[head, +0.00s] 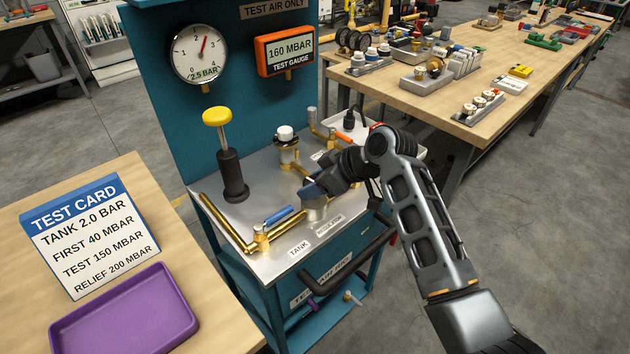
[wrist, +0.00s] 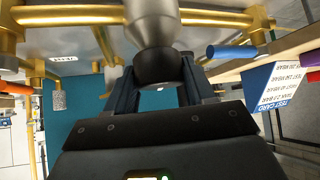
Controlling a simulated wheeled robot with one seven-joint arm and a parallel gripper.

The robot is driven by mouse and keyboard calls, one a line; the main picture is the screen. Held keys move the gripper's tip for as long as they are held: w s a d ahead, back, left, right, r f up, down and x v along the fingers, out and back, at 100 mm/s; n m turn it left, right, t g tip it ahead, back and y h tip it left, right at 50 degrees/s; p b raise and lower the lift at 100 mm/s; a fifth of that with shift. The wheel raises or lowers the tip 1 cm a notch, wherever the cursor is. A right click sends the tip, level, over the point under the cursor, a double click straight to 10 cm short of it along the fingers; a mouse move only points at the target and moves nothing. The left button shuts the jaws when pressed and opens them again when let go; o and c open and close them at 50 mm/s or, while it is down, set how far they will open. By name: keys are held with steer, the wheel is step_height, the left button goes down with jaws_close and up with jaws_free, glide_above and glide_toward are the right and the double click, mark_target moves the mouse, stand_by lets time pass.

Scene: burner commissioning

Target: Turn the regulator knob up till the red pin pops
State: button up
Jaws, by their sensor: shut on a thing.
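My gripper (head: 314,192) is over the front of the metal-topped test cart (head: 283,255), by the regulator. In the wrist view its two dark fingers (wrist: 162,88) stand on either side of the black regulator knob (wrist: 160,66), shut on it. The knob sits at the end of the silver regulator body (wrist: 152,22), which also shows below my gripper in the head view (head: 316,212). The orange test gauge (head: 287,51) reads 160 MBAR. I cannot make out a raised red pin; my arm and gripper cover part of the cart top.
A round dial (head: 200,53) has its red needle a little past 2. A yellow-topped hand pump (head: 218,125) and blue-handled valve (head: 278,216) stand left of my gripper. A test card (head: 88,235), listing relief 200 mbar, and purple tray (head: 125,318) are on the left bench.

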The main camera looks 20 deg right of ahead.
steer(key=m+h+p, duration=0.1)
steer(key=m, duration=0.1)
steer(key=m+t+h+p, duration=0.1)
steer(key=m+h+p, duration=0.1)
steer(key=shift+a+r+t, duration=0.15)
steer(key=shift+r+t, duration=0.05)
steer(key=shift+t, duration=0.1)
steer(key=shift+f+m+h+p, duration=0.1)
steer(key=shift+m+h+p, duration=0.7)
steer(key=shift+m, duration=0.4)
steer(key=o, duration=1)
steer(key=v, duration=0.7)
steer(key=shift+s+b, duration=0.3)
steer(key=shift+s, duration=0.05)
